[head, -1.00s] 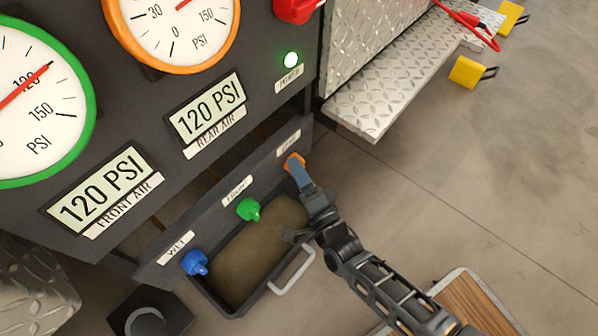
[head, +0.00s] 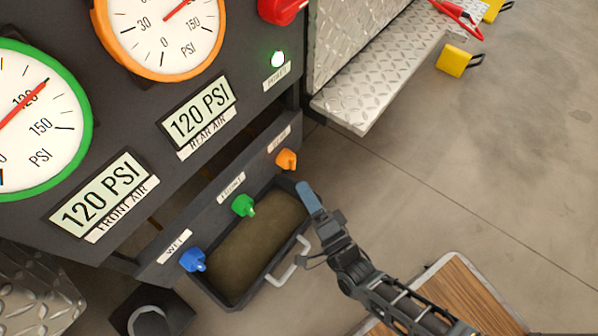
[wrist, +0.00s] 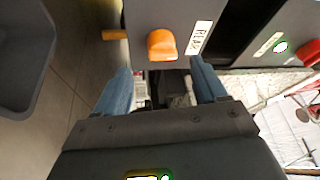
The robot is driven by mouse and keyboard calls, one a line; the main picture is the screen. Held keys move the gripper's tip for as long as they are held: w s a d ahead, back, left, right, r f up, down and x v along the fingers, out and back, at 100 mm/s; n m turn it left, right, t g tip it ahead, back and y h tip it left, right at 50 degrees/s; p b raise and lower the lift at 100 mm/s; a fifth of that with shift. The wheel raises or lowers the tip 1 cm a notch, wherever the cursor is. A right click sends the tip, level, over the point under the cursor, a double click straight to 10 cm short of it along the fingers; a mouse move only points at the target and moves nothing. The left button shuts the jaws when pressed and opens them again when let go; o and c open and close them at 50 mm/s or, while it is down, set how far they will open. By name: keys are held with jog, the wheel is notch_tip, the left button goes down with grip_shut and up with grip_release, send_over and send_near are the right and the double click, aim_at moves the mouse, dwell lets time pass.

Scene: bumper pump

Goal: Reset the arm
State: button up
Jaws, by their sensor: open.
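My gripper (head: 310,197) is in front of the lower panel, apart from it, at the right end of the open drawer. In the wrist view its two blue fingers (wrist: 163,90) are spread with nothing between them. The orange knob (head: 286,159) sits on the panel just beyond the fingertips; it also shows in the wrist view (wrist: 161,45), ahead of the fingers. The green knob (head: 243,206) and the blue knob (head: 193,260) are on the same panel to the left. No knob is touched by the fingers in the head view.
The drawer (head: 237,300) with a pale handle (head: 290,262) stands below the knobs. Gauges and two 120 PSI displays (head: 199,112) are above. A diamond-plate step (head: 365,108) and a yellow chock (head: 454,60) are at the upper right.

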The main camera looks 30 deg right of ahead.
jog(key=s+d+r+n+g+y, duration=0.1)
jog(key=s+r+n, duration=0.3)
jog(key=s, duration=0.4)
jog(key=s+r+n+g, duration=0.1)
jog(key=s+r+n, duration=0.3)
jog(key=s, duration=0.4)
jog(key=s+r+n+g, duration=0.3)
jog(key=s+r+n, duration=0.5)
jog(key=r, duration=0.7)
notch_tip(320, 180, up, 36)
jog(key=s+p, duration=0.1)
jog(key=p, duration=3.2)
jog(key=shift+s+d+f+p, duration=0.15)
jog(key=shift+s+d+p, duration=0.1)
jog(key=shift+p, duration=0.15)
